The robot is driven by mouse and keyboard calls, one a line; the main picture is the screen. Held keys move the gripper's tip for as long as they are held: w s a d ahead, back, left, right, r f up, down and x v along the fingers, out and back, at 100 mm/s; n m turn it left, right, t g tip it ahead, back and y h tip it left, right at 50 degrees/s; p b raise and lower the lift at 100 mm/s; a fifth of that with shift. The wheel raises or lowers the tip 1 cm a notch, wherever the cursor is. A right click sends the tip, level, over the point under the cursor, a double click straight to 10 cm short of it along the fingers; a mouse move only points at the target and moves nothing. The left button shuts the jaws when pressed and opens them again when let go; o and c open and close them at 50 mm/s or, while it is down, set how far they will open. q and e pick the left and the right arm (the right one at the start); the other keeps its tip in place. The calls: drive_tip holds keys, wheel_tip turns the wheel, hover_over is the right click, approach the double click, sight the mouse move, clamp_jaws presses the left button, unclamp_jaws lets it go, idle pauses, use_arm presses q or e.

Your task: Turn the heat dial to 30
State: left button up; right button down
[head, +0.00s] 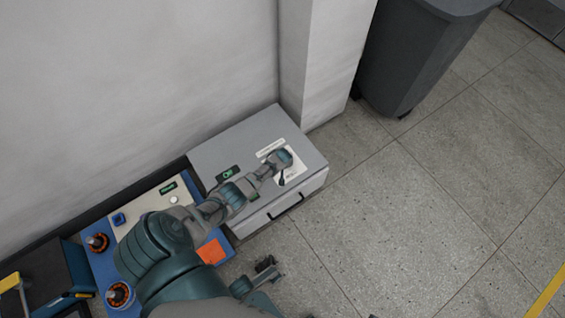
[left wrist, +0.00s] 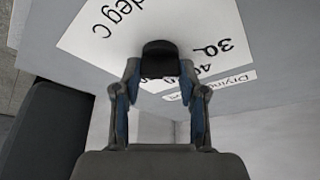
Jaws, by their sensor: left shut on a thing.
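The heat dial is a black knob (left wrist: 160,57) in the left wrist view, standing on a white label (left wrist: 100,35) printed "deg C", with 30 and a partly hidden 40 beside the knob. My left gripper (left wrist: 160,78) is shut on the knob, one finger on each side. In the head view my left gripper (head: 282,176) reaches down onto the label (head: 294,170) on the grey box and hides most of the dial. Where the knob points cannot be read. My right gripper (head: 265,269) hangs low in front of the box, away from the dial; its finger opening is unclear.
The grey box (head: 225,150) has a dark handle on its front and a small green display on top. Left of it lies a blue-edged board (head: 105,262) with orange and black parts. A grey bin (head: 415,55) stands at the back right. The floor at right is clear.

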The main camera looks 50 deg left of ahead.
use_arm(q)
drive_tip(key=shift+f+n+g+y, duration=0.1)
drive_tip(key=shift+n+g+y, duration=0.2)
drive_tip(key=shift+n, duration=0.8)
drive_tip(key=o, duration=1.1)
drive_tip(key=shift+o, duration=0.2)
drive_tip(key=shift+d+r, duration=0.1)
drive_tip(key=shift+r, duration=0.15)
drive_tip(key=v, duration=1.1)
drive_tip(key=shift+r, duration=0.15)
